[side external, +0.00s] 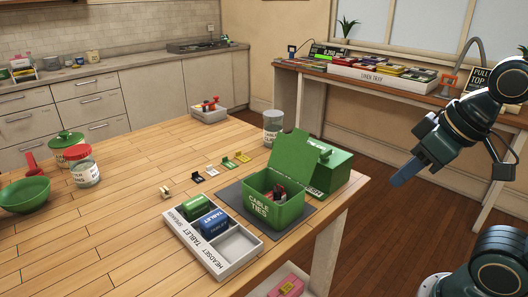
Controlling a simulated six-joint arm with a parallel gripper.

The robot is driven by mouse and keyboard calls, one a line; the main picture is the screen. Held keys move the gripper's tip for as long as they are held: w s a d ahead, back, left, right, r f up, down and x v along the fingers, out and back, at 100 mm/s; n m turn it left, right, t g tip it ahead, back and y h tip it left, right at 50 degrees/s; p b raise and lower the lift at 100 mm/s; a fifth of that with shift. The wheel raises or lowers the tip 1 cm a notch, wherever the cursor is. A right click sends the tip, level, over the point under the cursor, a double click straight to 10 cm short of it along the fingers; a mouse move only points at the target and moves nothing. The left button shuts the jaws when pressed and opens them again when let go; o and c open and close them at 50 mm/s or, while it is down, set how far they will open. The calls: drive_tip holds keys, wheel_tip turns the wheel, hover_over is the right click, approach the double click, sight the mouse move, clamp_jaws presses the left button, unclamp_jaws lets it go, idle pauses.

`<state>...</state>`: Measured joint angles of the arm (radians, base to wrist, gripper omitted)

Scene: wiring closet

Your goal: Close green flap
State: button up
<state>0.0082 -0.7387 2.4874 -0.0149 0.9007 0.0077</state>
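The green flap (291,157) is the lid of an open green box labelled CABLE TIES (262,208). It stands up from the box's back edge. Dark and reddish items lie inside the box. The box sits on a dark mat (232,194) near the right end of the wooden table. A second green box (328,173) stands right behind it, its top partly hidden by the flap. My gripper (398,182) is in the air to the right of both boxes, off the table's edge and apart from the flap. Its fingers overlap in this view, so their opening is unclear.
A white sorting tray (222,264) with green and blue items stands in front of the box. A clear jar (272,127) stands behind it. Several small clips lie to its left. The table's left front is clear.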

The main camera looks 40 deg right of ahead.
drive_tip(key=w+r+y, duration=0.1)
drive_tip(key=w+r, duration=0.3)
drive_tip(key=w, duration=0.3)
drive_tip(key=w+r+y, duration=0.2)
drive_tip(key=w+r, duration=0.2)
drive_tip(key=w, duration=0.3)
drive_tip(key=w+d+g+y, duration=0.1)
drive_tip(key=w+d, duration=0.7)
drive_tip(key=d, duration=0.4)
drive_tip(key=shift+w+d+r+m+y, duration=0.15)
drive_tip(key=shift+w+d+m+y, duration=0.05)
drive_tip(key=shift+w+m+y, duration=0.2)
hover_over(294, 153)
drive_tip(key=d, duration=0.3)
wheel_tip(294, 153, down, 12)
drive_tip(key=shift+s+r, duration=0.15)
drive_tip(key=shift+r, duration=0.05)
drive_tip(key=shift+d, duration=0.1)
clamp_jaws()
